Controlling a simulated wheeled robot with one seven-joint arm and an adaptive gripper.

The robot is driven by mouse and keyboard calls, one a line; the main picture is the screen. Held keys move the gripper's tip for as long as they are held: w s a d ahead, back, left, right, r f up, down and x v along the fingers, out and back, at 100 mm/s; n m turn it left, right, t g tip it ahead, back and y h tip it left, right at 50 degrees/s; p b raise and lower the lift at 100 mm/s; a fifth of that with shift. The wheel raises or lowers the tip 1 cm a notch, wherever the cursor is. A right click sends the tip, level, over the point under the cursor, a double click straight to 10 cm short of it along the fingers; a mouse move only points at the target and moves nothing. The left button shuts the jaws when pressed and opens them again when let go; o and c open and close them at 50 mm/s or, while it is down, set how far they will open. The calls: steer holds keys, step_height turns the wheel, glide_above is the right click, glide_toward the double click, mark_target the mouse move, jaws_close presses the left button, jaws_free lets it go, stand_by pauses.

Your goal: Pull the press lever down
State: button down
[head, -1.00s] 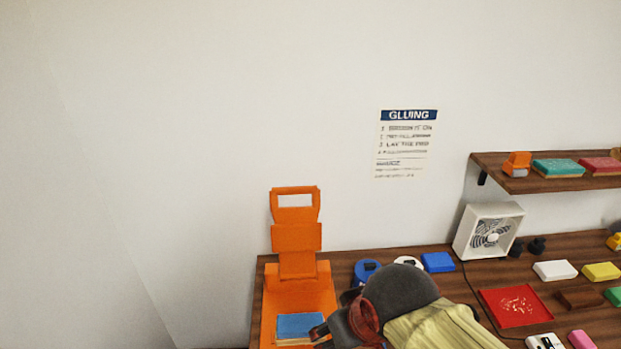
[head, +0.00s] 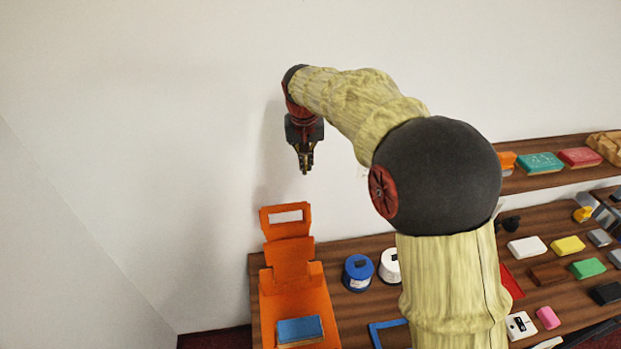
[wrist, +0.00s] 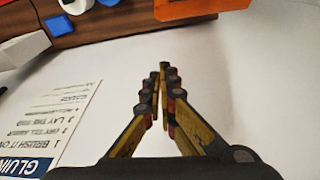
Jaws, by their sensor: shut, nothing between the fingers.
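The orange press (head: 298,302) stands at the left end of the wooden counter. Its lever (head: 287,233) is upright at the back, with a rectangular opening in its top handle. A blue-topped block (head: 300,330) lies on the press bed. My gripper (head: 305,170) points down in the air above the lever, apart from it, with its fingers together and empty. In the wrist view, my gripper's fingertips (wrist: 163,72) meet, and an orange part of the press (wrist: 200,8) shows at the top edge.
A blue tin (head: 358,273) and a white tin (head: 389,266) stand right of the press. A blue frame (head: 385,333) lies in front of them. A wall shelf (head: 545,178) is at the right. The wall area left of the press is clear.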

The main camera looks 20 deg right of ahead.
step_height(320, 180, down, 9)
steer(key=s+p, duration=0.1)
steer(key=s, duration=0.1)
steer(key=shift+a+m+p, duration=0.2)
steer(key=shift+m+p, duration=0.1)
steer(key=shift+p, duration=0.05)
steer(key=shift+s+r, duration=0.15)
steer(key=shift+r, duration=0.05)
steer(key=shift+f, duration=0.1)
stand_by(0.4)
